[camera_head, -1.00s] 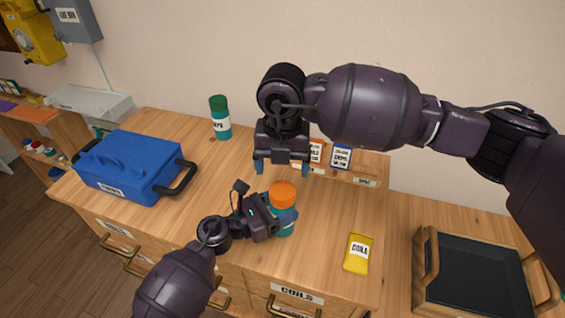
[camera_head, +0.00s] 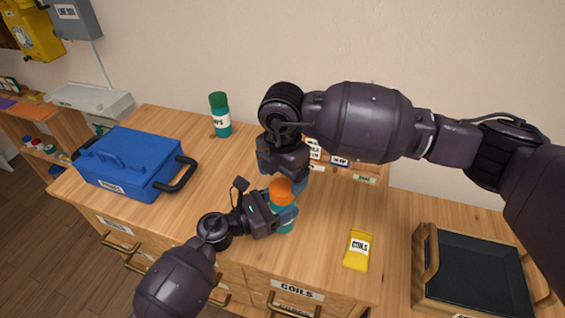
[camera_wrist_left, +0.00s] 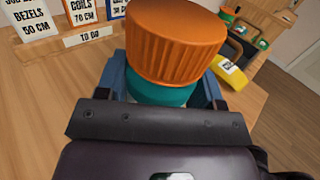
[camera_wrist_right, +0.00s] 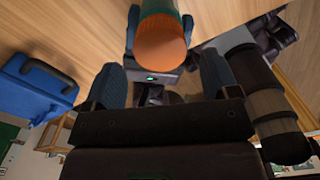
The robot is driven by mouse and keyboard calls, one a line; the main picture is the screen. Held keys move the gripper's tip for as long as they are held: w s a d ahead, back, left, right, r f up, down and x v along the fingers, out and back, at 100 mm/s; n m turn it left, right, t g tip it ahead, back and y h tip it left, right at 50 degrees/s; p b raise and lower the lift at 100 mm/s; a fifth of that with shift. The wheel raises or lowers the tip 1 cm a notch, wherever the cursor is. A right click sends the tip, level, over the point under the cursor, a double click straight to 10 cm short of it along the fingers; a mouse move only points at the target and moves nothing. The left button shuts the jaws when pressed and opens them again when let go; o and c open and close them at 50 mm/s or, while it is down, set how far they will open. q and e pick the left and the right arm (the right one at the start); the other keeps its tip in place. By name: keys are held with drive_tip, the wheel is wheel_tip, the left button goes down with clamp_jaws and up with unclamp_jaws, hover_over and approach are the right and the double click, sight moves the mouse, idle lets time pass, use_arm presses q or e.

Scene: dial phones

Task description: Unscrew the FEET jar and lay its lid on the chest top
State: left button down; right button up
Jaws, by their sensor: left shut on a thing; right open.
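A teal jar with an orange lid (camera_head: 281,188) stands upright on the chest top (camera_head: 325,238). My left gripper (camera_head: 275,212) is shut around the teal body of the jar, below the lid. In the left wrist view the ribbed orange lid (camera_wrist_left: 175,42) sits on the teal jar between the fingers. My right gripper (camera_head: 285,180) is open just above the lid. In the right wrist view the lid (camera_wrist_right: 160,50) lies ahead of the open fingers, apart from them. The jar's label is hidden, so I cannot read its name.
A second teal jar with a green lid (camera_head: 219,114) stands at the back. A blue toolbox (camera_head: 128,162) is at the left, a yellow COILS packet (camera_head: 357,250) at the right front. A black tray with wooden sides (camera_head: 470,275) lies far right. Label cards (camera_head: 340,160) stand at the back.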

sight(283, 187)
drive_tip(key=shift+f, duration=2.05)
